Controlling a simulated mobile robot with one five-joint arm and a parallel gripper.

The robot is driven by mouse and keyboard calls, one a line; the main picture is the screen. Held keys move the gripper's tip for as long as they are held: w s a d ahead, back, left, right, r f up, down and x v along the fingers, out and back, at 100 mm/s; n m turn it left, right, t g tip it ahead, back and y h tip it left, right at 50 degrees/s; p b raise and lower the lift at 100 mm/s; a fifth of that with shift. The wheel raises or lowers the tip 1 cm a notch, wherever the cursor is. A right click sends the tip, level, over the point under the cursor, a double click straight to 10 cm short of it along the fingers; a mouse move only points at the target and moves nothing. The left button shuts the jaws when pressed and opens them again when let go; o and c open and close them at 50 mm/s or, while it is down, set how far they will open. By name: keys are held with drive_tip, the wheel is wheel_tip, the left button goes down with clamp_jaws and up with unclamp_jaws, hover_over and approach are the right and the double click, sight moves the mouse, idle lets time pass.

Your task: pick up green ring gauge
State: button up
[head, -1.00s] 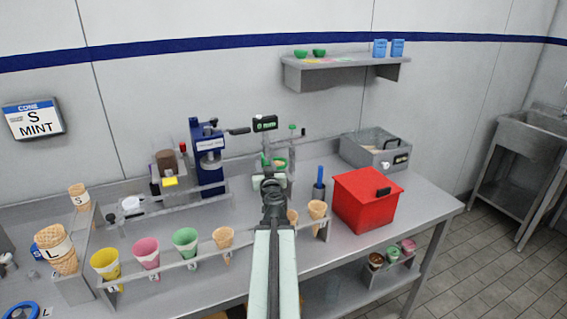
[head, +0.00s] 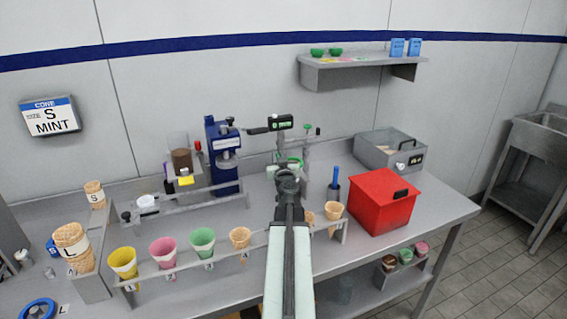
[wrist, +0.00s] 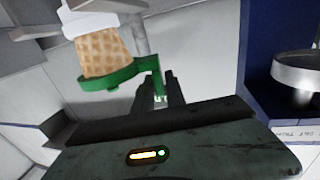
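The green ring gauge (wrist: 112,76) shows in the wrist view just beyond my gripper (wrist: 160,88). Its green ring is at the lower end of a waffle cone (wrist: 104,50); whether it encircles the cone is not clear. Its green handle reaches down towards the gap between my two dark fingers. The fingers look apart, with a narrow gap showing; contact with the handle cannot be made out. In the head view the green ring (head: 295,163) is small, just above my gripper (head: 287,176), which partly hides that area.
A blue machine (head: 223,158) stands left of my gripper. A red box (head: 378,205) is to the right, with a grey bin (head: 385,150) behind it. A rail of colourful cones (head: 163,250) runs along the front. A wall shelf (head: 350,75) hangs above.

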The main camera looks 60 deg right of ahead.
clamp_jaws()
drive_tip(key=shift+r, duration=0.1)
wheel_tip(320, 180, up, 10)
drive_tip(key=p, duration=1)
